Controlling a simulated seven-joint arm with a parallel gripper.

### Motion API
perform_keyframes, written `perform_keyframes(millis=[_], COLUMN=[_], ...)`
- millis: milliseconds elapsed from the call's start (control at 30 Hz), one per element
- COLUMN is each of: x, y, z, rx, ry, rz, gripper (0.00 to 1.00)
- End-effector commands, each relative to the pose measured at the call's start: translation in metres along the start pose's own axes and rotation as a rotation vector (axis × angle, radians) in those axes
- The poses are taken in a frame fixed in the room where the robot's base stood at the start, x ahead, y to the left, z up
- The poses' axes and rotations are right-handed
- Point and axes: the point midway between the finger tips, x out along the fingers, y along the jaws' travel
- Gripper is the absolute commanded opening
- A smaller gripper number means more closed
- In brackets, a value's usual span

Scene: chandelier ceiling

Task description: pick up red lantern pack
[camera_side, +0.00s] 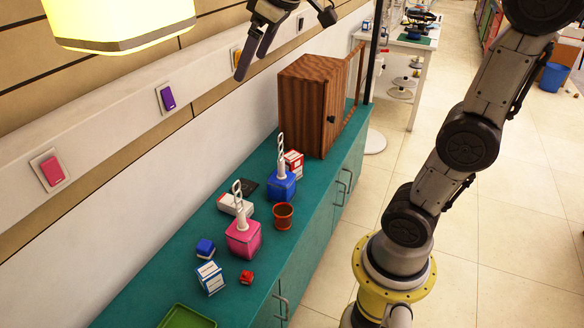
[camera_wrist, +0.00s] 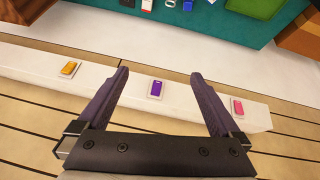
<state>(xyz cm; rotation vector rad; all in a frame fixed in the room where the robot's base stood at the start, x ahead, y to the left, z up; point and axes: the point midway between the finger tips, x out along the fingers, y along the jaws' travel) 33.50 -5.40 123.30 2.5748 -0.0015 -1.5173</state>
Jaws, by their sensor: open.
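No pack in view can be read as the red lantern pack. Red-marked candidates in the side view are a red-and-white box (camera_side: 294,161) behind the blue canister, a white box with red edging (camera_side: 232,203) behind the pink canister, and a small red item (camera_side: 246,277) near the counter's front edge. My gripper (camera_side: 251,66) is high above the counter by the wall, well apart from all of them. In the wrist view my gripper (camera_wrist: 158,75) is open and empty, with the wall between its fingers. Small items at that view's top edge are cut off.
The teal counter (camera_side: 150,285) holds a pink canister (camera_side: 243,239), a blue canister (camera_side: 281,186), a terracotta pot (camera_side: 283,216), a blue-and-white box (camera_side: 210,278), a small blue block (camera_side: 205,248) and a green tray (camera_side: 187,318). A wooden cabinet (camera_side: 305,105) stands at the far end. A glowing lamp (camera_side: 120,22) hangs upper left.

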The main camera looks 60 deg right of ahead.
Motion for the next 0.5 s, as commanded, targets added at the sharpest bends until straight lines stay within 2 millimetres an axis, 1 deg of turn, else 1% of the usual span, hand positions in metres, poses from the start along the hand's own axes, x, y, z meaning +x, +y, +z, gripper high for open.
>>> perform_keyframes(millis=[33,100,167,200,267,333,467,500], x=[0.011,0.026,0.042,0.052,0.070,0.093,0.141,0.156], y=[0.015,0.035,0.053,0.066,0.086,0.110,0.156,0.171], z=[-0.017,-0.037,-0.051,-0.060,-0.070,-0.080,-0.086,-0.086], rx=[0.011,0.021,0.032,0.040,0.054,0.070,0.107,0.119], ry=[-0.018,-0.042,-0.061,-0.075,-0.097,-0.121,-0.171,-0.188], rz=[0.009,0.018,0.026,0.031,0.037,0.044,0.052,0.053], gripper=[1.00,1.00,1.00,1.00,1.00,1.00,1.00,1.00])
